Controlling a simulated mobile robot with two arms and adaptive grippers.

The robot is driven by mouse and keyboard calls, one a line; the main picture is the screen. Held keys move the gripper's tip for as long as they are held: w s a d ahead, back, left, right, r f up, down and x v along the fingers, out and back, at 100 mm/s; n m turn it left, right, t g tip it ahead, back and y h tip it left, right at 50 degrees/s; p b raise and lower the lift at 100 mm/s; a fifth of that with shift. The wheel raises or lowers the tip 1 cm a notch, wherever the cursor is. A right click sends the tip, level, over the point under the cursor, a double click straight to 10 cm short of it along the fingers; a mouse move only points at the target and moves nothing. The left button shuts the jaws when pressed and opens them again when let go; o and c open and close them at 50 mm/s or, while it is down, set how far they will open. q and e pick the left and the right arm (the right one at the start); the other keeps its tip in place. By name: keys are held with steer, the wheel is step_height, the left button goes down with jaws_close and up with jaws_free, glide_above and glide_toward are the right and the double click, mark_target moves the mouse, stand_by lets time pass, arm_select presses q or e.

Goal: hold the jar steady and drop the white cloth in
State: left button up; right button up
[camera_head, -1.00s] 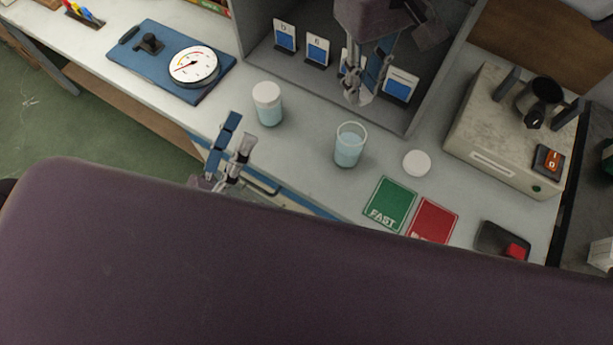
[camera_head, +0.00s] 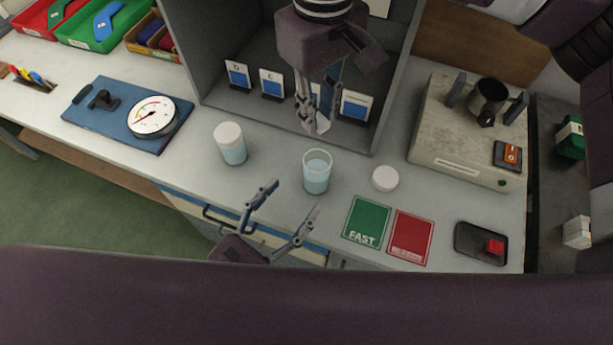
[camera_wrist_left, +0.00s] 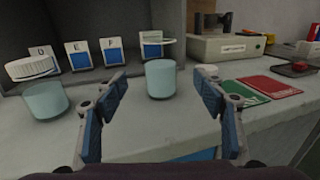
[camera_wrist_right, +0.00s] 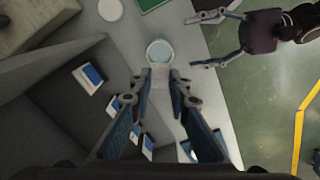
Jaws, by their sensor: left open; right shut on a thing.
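An open clear jar (camera_head: 316,176) with pale blue contents stands upright on the bench; it also shows in the left wrist view (camera_wrist_left: 160,80) and the right wrist view (camera_wrist_right: 159,53). My left gripper (camera_head: 296,198) is open and empty on the near side of the jar. In the left wrist view its fingers stand apart, with the jar beyond the gap. My right gripper (camera_head: 322,122) points down above and behind the jar. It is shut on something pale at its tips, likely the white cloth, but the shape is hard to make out.
A lidded jar (camera_head: 230,144) stands left of the open jar, a loose white lid (camera_head: 385,178) lies to its right. Green (camera_head: 366,219) and red (camera_head: 410,238) cards lie in front. A grey booth (camera_head: 210,60) with several cards stands behind, a machine (camera_head: 465,130) at right.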

mark_target(309, 180)
arm_select(q)
steer(key=x, duration=0.9)
steer(key=shift+w+d, duration=0.1)
steer(key=shift+c, duration=0.7)
steer(key=c, duration=1.3)
